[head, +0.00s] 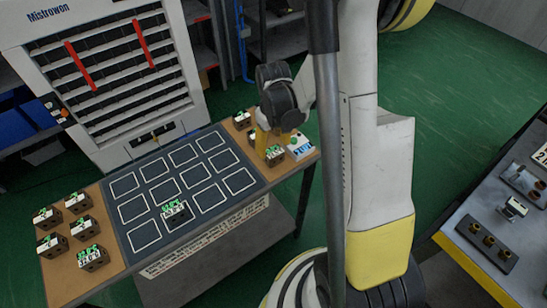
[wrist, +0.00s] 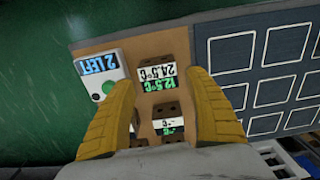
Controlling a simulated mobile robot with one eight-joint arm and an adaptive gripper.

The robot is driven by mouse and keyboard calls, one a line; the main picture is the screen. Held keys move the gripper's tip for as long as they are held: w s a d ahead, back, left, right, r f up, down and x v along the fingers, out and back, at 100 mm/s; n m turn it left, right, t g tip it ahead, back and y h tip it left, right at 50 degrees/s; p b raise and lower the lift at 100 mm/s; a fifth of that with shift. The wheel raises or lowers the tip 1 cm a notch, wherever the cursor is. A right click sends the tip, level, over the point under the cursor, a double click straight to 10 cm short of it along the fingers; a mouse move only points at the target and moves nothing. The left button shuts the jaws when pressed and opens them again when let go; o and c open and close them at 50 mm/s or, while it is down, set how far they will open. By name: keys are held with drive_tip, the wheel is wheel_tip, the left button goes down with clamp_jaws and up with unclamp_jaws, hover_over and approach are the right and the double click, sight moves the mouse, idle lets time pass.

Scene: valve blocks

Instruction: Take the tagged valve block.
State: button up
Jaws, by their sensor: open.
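My gripper (head: 268,145) is over the right end of the table. In the wrist view my gripper (wrist: 161,82) has its two yellow fingers apart, with nothing held. Between and just beyond them is a dark valve block (wrist: 178,61) with a white label reading about 24.5°C and a green one reading about 12.5°C. A second block (wrist: 168,110) with labels lies nearer the palm, partly hidden. In the head view a block (head: 275,155) shows beside the fingers. Another block (head: 176,213) sits on the gridded mat. I cannot tell which one is tagged.
A white box reading "2 LEFT" (wrist: 97,75) with a green button stands beside the left finger. The dark mat (head: 117,161) has mostly empty white squares. Several blocks (head: 92,258) stand at the table's left end. A slatted rack (head: 110,65) stands behind.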

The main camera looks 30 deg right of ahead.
sight(274, 151)
wheel_tip(274, 151, down, 4)
drive_tip(key=shift+d+f+b, duration=0.1)
drive_tip(key=shift+b, duration=0.75)
drive_tip(key=c, duration=1.2)
